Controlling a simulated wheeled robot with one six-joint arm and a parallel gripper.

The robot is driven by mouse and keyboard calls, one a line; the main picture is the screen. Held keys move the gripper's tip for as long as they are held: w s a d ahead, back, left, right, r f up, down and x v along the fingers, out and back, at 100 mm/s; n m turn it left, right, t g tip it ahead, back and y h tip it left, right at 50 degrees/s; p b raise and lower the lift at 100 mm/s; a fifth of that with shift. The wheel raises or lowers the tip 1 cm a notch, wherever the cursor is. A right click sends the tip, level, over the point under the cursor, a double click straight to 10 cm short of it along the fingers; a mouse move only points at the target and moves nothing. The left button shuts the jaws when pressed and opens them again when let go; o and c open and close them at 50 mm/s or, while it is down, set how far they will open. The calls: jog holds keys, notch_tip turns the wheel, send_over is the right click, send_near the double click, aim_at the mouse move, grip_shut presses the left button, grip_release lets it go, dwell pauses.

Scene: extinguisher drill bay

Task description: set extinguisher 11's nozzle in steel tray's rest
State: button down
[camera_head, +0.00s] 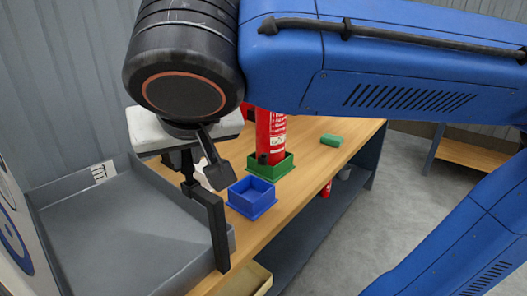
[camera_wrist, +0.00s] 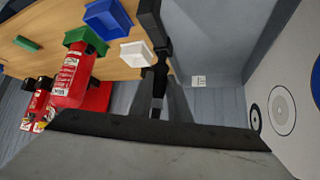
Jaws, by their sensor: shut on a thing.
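My gripper (camera_head: 189,160) points down over the right edge of the steel tray (camera_head: 120,235). In the wrist view the nozzle (camera_wrist: 150,25) reaches up from my gripper (camera_wrist: 158,102). The hose cannot be made out.
A blue box (camera_head: 252,195) and a partly hidden white box (camera_wrist: 138,55) sit on the wooden bench (camera_head: 318,160) beside the tray. A green block (camera_head: 331,140) lies farther back. More red (camera_wrist: 38,105) shows beyond the bench. A wall with round targets (camera_wrist: 282,110) borders the tray.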

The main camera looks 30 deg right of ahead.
jog(key=shift+f, duration=0.95)
jog(key=shift+f, duration=0.1)
dwell(3.0)
jog(key=c, duration=1.6)
grip_release()
